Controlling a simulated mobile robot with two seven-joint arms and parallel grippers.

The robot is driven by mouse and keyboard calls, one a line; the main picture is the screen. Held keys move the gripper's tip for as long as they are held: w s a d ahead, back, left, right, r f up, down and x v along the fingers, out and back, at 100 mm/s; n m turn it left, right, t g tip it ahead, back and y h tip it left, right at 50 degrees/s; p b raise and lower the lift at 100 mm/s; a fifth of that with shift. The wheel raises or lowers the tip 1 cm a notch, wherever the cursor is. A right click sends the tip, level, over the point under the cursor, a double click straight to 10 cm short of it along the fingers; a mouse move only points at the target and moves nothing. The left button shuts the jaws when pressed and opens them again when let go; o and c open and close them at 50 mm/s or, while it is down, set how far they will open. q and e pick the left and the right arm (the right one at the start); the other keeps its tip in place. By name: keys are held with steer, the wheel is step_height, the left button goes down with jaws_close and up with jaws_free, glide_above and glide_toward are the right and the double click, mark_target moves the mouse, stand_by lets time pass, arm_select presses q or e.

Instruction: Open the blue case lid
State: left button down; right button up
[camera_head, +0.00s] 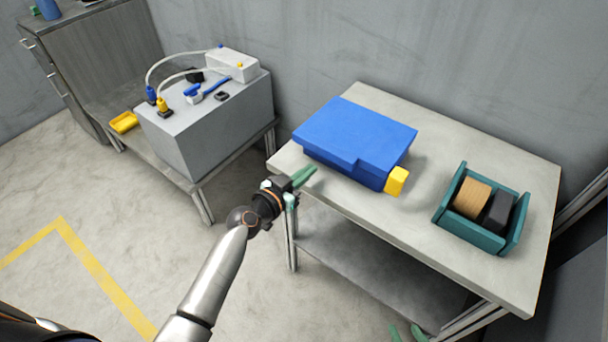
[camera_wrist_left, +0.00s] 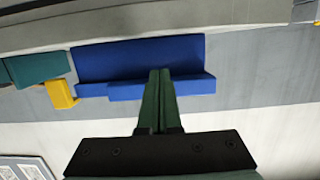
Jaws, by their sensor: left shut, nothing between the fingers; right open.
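The blue case (camera_head: 345,170) lies on the light table with its lid (camera_head: 357,130) down. A yellow block (camera_head: 397,181) sits at its front right corner. My left gripper (camera_head: 306,174) is shut and empty, its green fingers just off the case's front left side. In the left wrist view, which looks upside down, the case (camera_wrist_left: 135,60) lies beyond the shut fingers (camera_wrist_left: 160,72); I cannot tell whether they touch it. The yellow block (camera_wrist_left: 61,94) also shows there. My right gripper (camera_head: 406,333) is open at the bottom edge, low beside the table, mostly cut off.
A teal holder (camera_head: 470,240) with a tan reel (camera_head: 472,198) and a dark block (camera_head: 497,212) stands right of the case on the table (camera_head: 375,215). A grey box (camera_head: 215,125) with cables stands on a lower bench at left. A shelf lies under the table.

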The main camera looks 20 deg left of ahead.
arm_select(q)
steer(key=shift+r+b+x, duration=0.2)
steer(key=shift+b+x, duration=0.05)
steer(key=shift+x, duration=0.65)
steer(key=shift+r+b+x, duration=0.15)
steer(key=shift+b+x, duration=0.05)
steer(key=shift+x, duration=0.75)
steer(key=shift+s, duration=0.2)
steer(key=shift+r, duration=0.1)
step_height(320, 180, up, 6)
steer(key=w+p, duration=0.1)
steer(key=p, duration=0.4)
steer(key=shift+w+d, duration=0.25)
steer(key=shift+w, duration=0.05)
steer(key=shift+r, duration=0.1)
steer(key=shift+w+d+r+p, duration=0.15)
steer(key=shift+w+r+p, duration=0.3)
steer(key=shift+r, duration=0.2)
steer(key=shift+w+d+r+p, duration=0.15)
steer(key=shift+w+r+p, duration=0.3)
steer(key=shift+r, duration=0.2)
steer(key=shift+w+d+r+p, duration=0.15)
steer(key=shift+w+r+p, duration=0.2)
steer(key=shift+r+p, duration=0.25)
steer(key=shift+w+r, duration=0.1)
steer(key=shift+d+r, duration=0.1)
